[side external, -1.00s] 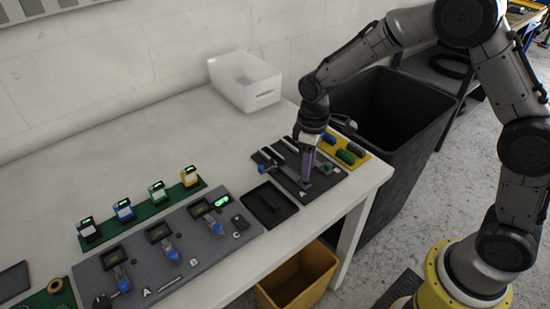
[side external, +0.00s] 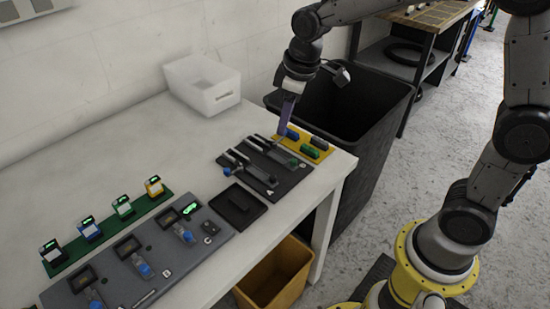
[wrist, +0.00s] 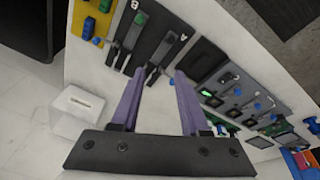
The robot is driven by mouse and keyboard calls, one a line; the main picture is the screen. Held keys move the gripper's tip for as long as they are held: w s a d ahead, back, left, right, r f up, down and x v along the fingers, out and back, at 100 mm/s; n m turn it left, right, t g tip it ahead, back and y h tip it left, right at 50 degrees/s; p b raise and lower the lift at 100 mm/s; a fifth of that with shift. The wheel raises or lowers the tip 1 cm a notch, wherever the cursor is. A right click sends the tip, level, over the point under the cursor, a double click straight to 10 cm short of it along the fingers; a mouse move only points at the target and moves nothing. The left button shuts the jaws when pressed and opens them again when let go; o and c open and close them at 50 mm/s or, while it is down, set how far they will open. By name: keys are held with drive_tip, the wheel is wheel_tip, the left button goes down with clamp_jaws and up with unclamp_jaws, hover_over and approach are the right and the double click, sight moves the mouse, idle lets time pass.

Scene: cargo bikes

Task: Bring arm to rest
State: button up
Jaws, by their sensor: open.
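My gripper (side external: 287,112) is raised above the far right end of the white table, over the dark tool board (side external: 285,182) and the yellow board. Its purple fingers, also in the wrist view (wrist: 158,100), are spread apart with nothing between them.
The yellow board (side external: 291,151) holds blue, green and dark blocks. A white bin (side external: 202,84) stands at the back. A black tray (side external: 238,207) and a grey fixture panel (side external: 150,262) lie nearer. A large black bin (side external: 385,100) stands beside the table, an orange bin (side external: 274,275) below.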

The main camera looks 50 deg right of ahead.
drive_tip(key=s+d+r+m+t, duration=0.1)
drive_tip(key=s+d+r+t, duration=0.1)
drive_tip(key=s+r, duration=0.4)
drive_tip(key=s+d+f+m+t, duration=0.1)
drive_tip(key=s+m, duration=0.3)
drive_tip(key=s, duration=1.3)
drive_tip(key=shift+d+f, duration=0.15)
drive_tip(key=shift+d, duration=0.15)
